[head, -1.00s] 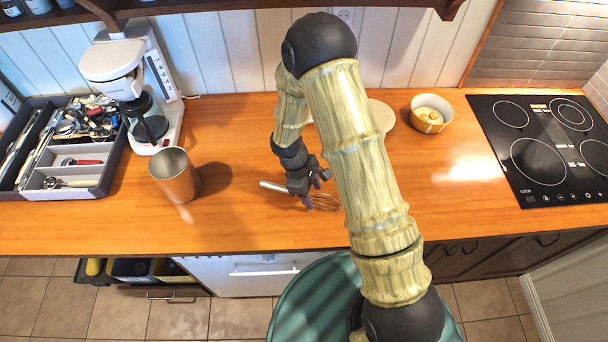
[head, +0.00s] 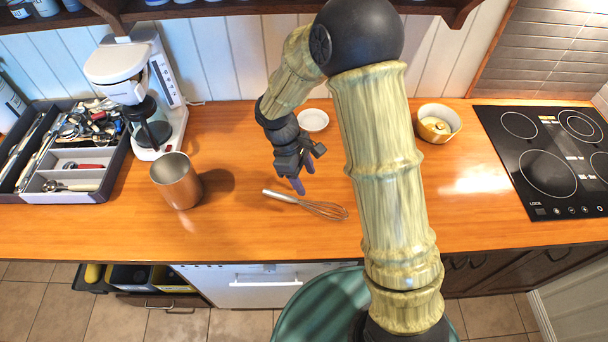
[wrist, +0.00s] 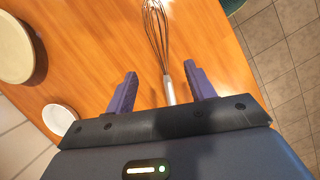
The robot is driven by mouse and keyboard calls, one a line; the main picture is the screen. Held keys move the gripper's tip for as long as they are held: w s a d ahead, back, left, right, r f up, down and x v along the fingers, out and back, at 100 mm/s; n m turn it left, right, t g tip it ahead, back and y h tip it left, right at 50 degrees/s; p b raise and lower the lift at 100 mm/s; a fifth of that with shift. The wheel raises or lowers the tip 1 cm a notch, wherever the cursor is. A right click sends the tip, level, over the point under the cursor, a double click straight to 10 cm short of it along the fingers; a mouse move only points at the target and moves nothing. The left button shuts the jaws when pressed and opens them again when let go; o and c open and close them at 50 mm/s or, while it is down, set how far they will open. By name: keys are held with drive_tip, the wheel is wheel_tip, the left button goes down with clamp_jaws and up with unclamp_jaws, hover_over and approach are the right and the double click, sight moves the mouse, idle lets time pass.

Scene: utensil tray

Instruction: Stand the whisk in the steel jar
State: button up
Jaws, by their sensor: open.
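The whisk (head: 322,209) lies flat on the wooden counter, its steel handle to the left and its wire head to the right. It also shows in the wrist view (wrist: 158,35), with its handle end between the two finger lines and its wires pointing away. My gripper (head: 304,183) is open and empty, above the counter just behind the whisk; in the wrist view its purple fingers (wrist: 160,82) are spread on either side of the handle. The steel jar (head: 176,182) stands upright on the counter to the left of the whisk, and its mouth looks empty.
A utensil tray (head: 75,198) and a white coffee maker (head: 115,62) stand at the left. A small white dish (head: 314,120) is behind my gripper, and a bowl (head: 437,122) and black cooktop (head: 545,160) are at the right. The counter between jar and whisk is clear.

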drive_tip(key=s+d+r+m+t+y, duration=0.3)
drive_tip(key=s+d+r+m, duration=0.6)
drive_tip(key=d+m, duration=0.3)
drive_tip(key=shift+s+r+m+t, duration=0.25)
drive_tip(key=shift+s+m+t, duration=0.15)
drive_tip(key=shift+m+t, duration=0.2)
